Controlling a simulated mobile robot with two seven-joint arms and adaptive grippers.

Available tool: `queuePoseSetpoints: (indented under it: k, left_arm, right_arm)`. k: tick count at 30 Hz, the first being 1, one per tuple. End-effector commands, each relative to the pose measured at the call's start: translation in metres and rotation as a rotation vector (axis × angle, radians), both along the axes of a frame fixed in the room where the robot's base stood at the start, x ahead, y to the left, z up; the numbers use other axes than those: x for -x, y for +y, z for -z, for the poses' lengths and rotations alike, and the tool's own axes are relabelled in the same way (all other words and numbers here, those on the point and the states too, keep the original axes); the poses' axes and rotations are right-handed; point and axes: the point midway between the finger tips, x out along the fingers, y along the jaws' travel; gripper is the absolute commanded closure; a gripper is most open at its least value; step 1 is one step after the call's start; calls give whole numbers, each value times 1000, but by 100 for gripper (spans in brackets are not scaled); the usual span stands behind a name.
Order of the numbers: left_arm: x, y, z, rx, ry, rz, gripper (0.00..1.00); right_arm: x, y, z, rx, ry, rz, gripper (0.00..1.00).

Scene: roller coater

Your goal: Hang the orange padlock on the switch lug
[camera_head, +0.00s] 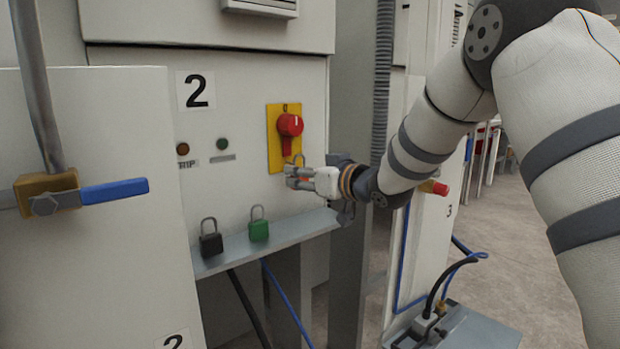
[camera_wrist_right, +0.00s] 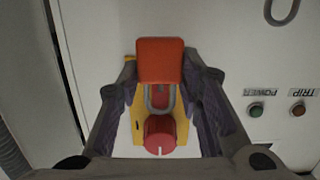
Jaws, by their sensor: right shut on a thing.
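The orange padlock (camera_wrist_right: 160,60) is held between the two fingers of my right gripper (camera_wrist_right: 166,78) in the right wrist view. In the head view my right gripper (camera_head: 293,176) is just below the red rotary switch (camera_head: 290,125), and mostly hides the padlock. The padlock's grey shackle (camera_head: 299,158) stands up in front of the lower part of the yellow switch plate (camera_head: 273,140). The red switch knob (camera_wrist_right: 159,133) shows beyond the shackle in the wrist view. I cannot make out the lug, or whether the shackle touches it. My left gripper is out of view.
A black padlock (camera_head: 211,243) and a green padlock (camera_head: 259,230) stand on the narrow grey shelf (camera_head: 290,229) below my right gripper. A blue-handled valve (camera_head: 115,191) is at the left. A grey post with conduit is right of the panel.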

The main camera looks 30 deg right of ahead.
Motion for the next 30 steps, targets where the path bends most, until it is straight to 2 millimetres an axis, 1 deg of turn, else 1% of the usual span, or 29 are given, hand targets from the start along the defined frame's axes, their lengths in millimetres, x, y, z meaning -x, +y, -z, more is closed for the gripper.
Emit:
queuePoseSetpoints:
  k: [1, 9, 15, 30]
  left_arm:
    - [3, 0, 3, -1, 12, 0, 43]
    - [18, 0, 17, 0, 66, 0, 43]
    - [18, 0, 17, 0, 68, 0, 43]
    - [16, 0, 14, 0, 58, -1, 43]
  right_arm:
    - [-5, 1, 5, 1, 6, -1, 98]
    - [-24, 3, 11, 2, 10, -2, 98]
    - [-33, 3, 13, 1, 4, 0, 98]
    - [-35, 3, 15, 0, 2, -1, 98]
